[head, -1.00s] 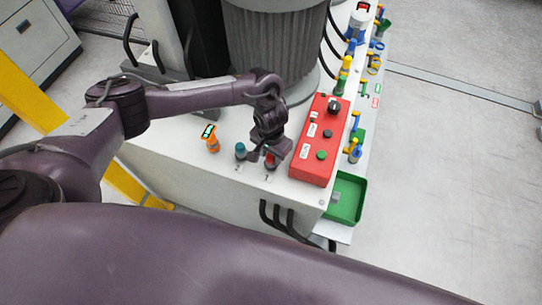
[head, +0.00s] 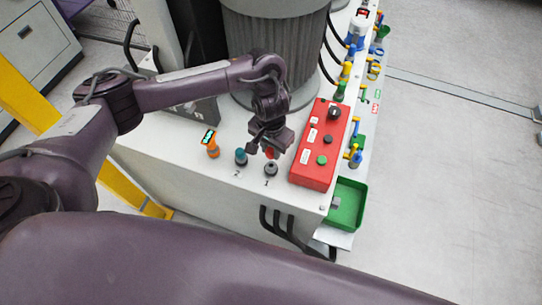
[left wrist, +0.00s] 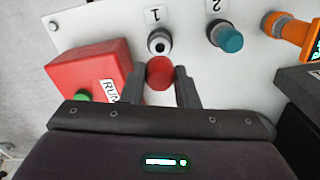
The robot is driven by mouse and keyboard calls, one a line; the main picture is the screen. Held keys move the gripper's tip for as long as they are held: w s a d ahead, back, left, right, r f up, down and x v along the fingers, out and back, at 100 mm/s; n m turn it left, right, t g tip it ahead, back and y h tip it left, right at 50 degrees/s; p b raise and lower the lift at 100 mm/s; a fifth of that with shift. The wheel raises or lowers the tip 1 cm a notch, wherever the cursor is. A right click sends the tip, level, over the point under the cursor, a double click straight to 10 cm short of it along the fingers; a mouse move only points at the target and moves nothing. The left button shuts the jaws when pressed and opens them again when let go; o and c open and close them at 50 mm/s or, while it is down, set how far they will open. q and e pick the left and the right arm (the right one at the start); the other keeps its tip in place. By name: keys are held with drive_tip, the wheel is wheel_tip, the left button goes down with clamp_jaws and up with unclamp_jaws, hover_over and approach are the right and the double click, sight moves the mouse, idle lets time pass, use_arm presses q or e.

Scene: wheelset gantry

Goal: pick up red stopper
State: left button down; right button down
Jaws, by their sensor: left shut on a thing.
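The red stopper (left wrist: 160,73) is between the two fingers of my left gripper (left wrist: 161,88) in the left wrist view. The left gripper (head: 269,150) is shut on it and holds it above the white bench top in the head view, where only a little red shows below the fingers. A bare grey fitting with a dark opening (head: 270,169) stands just below the gripper, by the label 1. It also shows in the left wrist view (left wrist: 159,41), apart from the stopper. My right gripper is not in view.
A teal stopper (head: 241,157) sits on the second fitting, left of the bare one. An orange device (head: 212,147) stands further left. A red control box (head: 318,160) is close on the right, with a green tray (head: 347,205) beyond it. A grey ribbed cylinder (head: 274,50) stands behind.

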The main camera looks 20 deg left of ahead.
sight(271, 149)
use_arm(q)
wheel_tip(271, 149, up, 14)
drive_tip(key=p, duration=0.2)
drive_tip(key=shift+f, duration=0.2)
idle(0.7)
